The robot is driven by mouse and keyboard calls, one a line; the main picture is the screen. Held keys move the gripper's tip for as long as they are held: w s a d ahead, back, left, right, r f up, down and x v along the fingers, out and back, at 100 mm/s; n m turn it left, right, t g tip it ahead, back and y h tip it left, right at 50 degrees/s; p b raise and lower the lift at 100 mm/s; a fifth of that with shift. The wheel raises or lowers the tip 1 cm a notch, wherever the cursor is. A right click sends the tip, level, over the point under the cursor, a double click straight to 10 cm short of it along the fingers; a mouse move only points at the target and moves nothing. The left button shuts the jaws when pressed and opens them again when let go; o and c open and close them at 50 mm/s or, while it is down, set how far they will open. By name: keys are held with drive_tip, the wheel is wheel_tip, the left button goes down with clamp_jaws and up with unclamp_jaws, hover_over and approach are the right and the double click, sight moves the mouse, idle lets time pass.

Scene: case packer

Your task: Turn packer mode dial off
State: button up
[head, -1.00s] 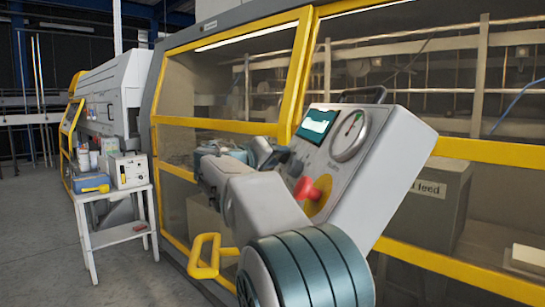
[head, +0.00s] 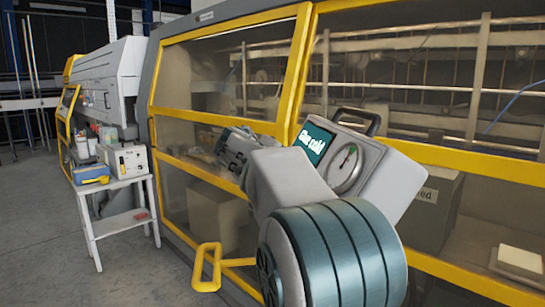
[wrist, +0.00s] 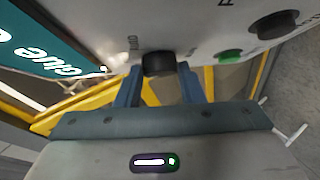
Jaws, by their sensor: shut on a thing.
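A black dial (wrist: 158,62) on the light grey control box (head: 392,185) sits between the two blue-grey fingers of my gripper (wrist: 159,72) in the wrist view. The fingers are shut on its sides. The lettering beside it is only partly in view, so I cannot read its setting. A green button (wrist: 230,56) and a second black knob (wrist: 273,25) lie to its right on the same face. In the head view my arm hides the dial and my fingertips. The box's screen (head: 314,143) reads "Glue cold", with a round gauge (head: 345,168) beside it.
A yellow-framed glazed machine (head: 180,115) stands behind the box. A yellow handle (head: 207,268) juts out at its lower front. A white side table (head: 112,185) with small equipment stands at left. Open floor (head: 40,240) lies at far left.

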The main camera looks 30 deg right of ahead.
drive_tip(key=shift+d+r+n+y+p, duration=0.3)
drive_tip(key=shift+n+y+p, duration=0.3)
drive_tip(key=shift+p, duration=1.1)
drive_tip(key=shift+a+f+p, duration=0.1)
drive_tip(key=shift+f+p, duration=0.15)
drive_tip(key=shift+p, duration=0.05)
drive_tip(key=o, duration=1)
drive_tip(key=shift+r, duration=0.1)
drive_tip(key=b+v, duration=0.2)
drive_tip(key=v, duration=1.1)
drive_tip(key=shift+a+r+g, duration=0.25)
drive_tip(key=shift+r+g, duration=0.05)
drive_tip(key=shift+r, duration=0.1)
